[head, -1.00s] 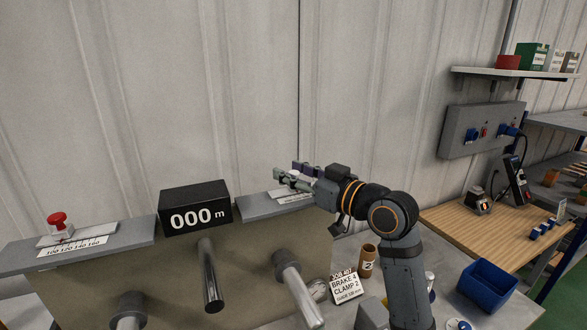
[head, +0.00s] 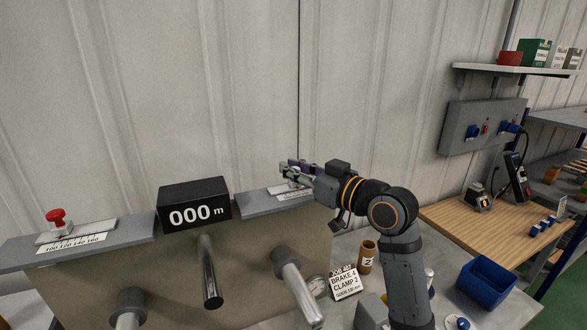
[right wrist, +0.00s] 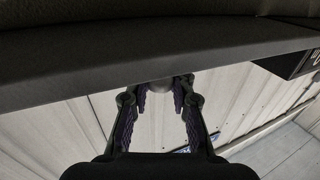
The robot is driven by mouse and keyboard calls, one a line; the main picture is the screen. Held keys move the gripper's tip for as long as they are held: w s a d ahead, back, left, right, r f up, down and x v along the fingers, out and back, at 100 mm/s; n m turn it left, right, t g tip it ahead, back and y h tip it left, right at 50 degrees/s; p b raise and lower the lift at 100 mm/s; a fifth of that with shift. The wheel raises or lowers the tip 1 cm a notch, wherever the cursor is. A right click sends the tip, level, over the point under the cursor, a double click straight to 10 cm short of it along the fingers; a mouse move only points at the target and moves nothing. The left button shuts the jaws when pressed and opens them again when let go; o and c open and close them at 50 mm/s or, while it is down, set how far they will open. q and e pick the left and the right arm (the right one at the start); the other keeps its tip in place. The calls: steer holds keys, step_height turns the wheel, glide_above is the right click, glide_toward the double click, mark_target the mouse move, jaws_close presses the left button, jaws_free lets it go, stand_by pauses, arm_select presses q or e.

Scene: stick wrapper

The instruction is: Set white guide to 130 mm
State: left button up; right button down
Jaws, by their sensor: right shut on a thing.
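A machine with a dark box display (head: 194,205) reading "000 m" has a grey ledge on each side. On the right ledge is a white guide plate (head: 283,189) beside a printed scale (head: 294,194), partly hidden by my right gripper (head: 287,170). The right gripper is shut on a small rounded grey-white knob (right wrist: 160,86), seen between its fingers in the right wrist view. The scale's numbers there are too small and covered to read. On the left ledge a red knob (head: 56,215) stands on a pale plate (head: 60,231) behind a scale marked 100 to 160. My left gripper is not in view.
Metal rollers (head: 209,275) stick out below the display. A blue bin (head: 486,282) stands at the right. The wall rises behind the ledges.

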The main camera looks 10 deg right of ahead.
steer(key=shift+d+f, duration=0.1)
steer(key=c, duration=1.5)
jaws_free()
steer(key=shift+c, duration=0.2)
steer(key=o, duration=0.3)
steer(key=shift+s, duration=0.15)
steer(key=shift+o, duration=0.2)
steer(key=v, duration=0.7)
steer(key=shift+s, duration=0.2)
steer(key=shift+w+d, duration=0.1)
steer(key=shift+d, duration=0.1)
